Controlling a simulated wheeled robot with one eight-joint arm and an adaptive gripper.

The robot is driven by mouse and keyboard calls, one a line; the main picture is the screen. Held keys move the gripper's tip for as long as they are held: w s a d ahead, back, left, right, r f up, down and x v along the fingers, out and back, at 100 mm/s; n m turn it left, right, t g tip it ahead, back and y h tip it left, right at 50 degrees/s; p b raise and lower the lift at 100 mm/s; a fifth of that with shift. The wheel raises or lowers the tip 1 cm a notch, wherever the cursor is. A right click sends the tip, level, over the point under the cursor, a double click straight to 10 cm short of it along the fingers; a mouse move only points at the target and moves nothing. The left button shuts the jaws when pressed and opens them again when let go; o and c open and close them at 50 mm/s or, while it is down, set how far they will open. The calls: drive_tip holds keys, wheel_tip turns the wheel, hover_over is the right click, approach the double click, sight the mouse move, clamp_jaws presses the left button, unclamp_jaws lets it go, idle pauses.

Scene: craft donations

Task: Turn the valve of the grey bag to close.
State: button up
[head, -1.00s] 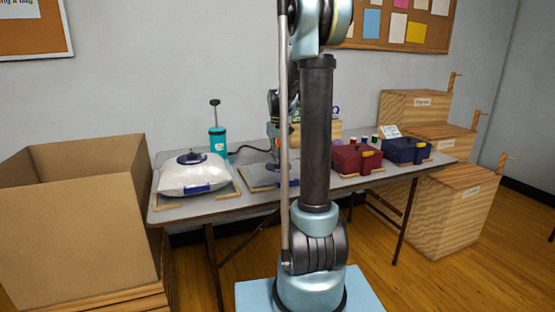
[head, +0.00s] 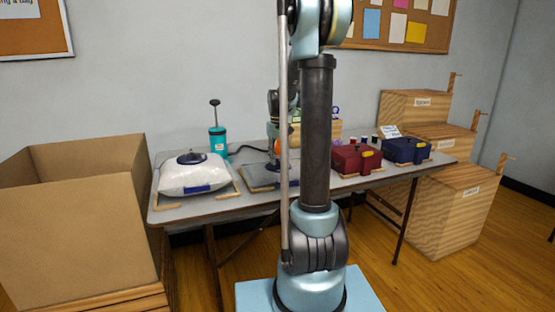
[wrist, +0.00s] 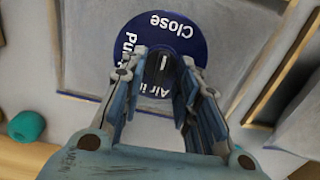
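The grey bag (head: 262,177) lies low on the table in the head view, partly hidden by my arm. In the wrist view its grey surface (wrist: 90,75) carries a round blue valve plate (wrist: 205,50) with white lettering: "Close" at the top, a partly covered "Pu…" at the left, "Air in" below. A black valve knob (wrist: 162,66) with a small white mark stands upright in the picture at the plate's middle. My gripper (wrist: 161,60) has its fingers on both sides of the knob, seemingly closed against it. The exact finger contact is hard to see.
A white bag (head: 193,174) lies left on the table (head: 220,209), a teal pump (head: 217,139) behind it. Red (head: 357,159) and blue (head: 405,150) bags are at right. A cardboard box (head: 75,220) stands at left, wooden boxes (head: 455,205) at right.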

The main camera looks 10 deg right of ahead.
wheel_tip(320, 180, up, 12)
idle(0.6)
wheel_tip(320, 180, up, 5)
hover_over(278, 160)
wheel_tip(278, 160, down, 17)
drive_tip(key=shift+w+d+f, duration=0.1)
idle(0.9)
clamp_jaws()
